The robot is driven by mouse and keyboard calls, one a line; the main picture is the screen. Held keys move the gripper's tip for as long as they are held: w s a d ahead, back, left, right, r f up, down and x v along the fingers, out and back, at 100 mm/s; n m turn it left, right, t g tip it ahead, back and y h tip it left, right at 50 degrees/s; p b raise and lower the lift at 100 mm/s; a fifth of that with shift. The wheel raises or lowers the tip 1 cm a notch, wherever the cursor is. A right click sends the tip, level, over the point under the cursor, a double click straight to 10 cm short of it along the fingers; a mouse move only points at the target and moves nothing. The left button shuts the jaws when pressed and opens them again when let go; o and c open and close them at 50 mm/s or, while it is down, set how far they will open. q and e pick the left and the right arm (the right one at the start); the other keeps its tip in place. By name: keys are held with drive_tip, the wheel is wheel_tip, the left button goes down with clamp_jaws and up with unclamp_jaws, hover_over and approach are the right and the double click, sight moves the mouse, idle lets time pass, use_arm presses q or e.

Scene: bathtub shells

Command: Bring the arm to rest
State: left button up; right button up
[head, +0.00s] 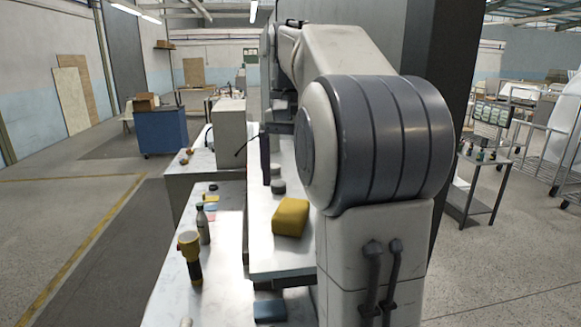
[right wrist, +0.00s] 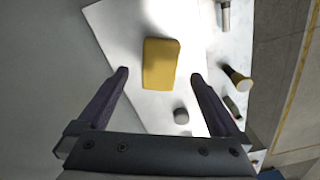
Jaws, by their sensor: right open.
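My right arm fills the middle and right of the head view, raised and bent over the work tables. My right gripper (head: 266,160) is a dark shape beyond its elbow, partly hidden by the arm. In the right wrist view the right gripper (right wrist: 160,76) has its two dark fingers spread wide, with nothing held between them. Its fingers point down toward a white table, and a yellow block (right wrist: 161,63) lies below and beyond the fingertips. The same yellow block (head: 291,217) lies on the table in the head view. My left gripper is not in view.
A yellow flashlight (head: 190,258) and a grey bottle (head: 203,225) stand on the left table (head: 222,280). Small dark round pieces (head: 278,187) lie behind the yellow block. A blue cabinet (head: 163,130) stands at the back left. A metal cart (head: 480,160) stands right. Floor is clear at left.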

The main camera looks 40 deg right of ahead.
drive_tip(key=shift+r, duration=0.95)
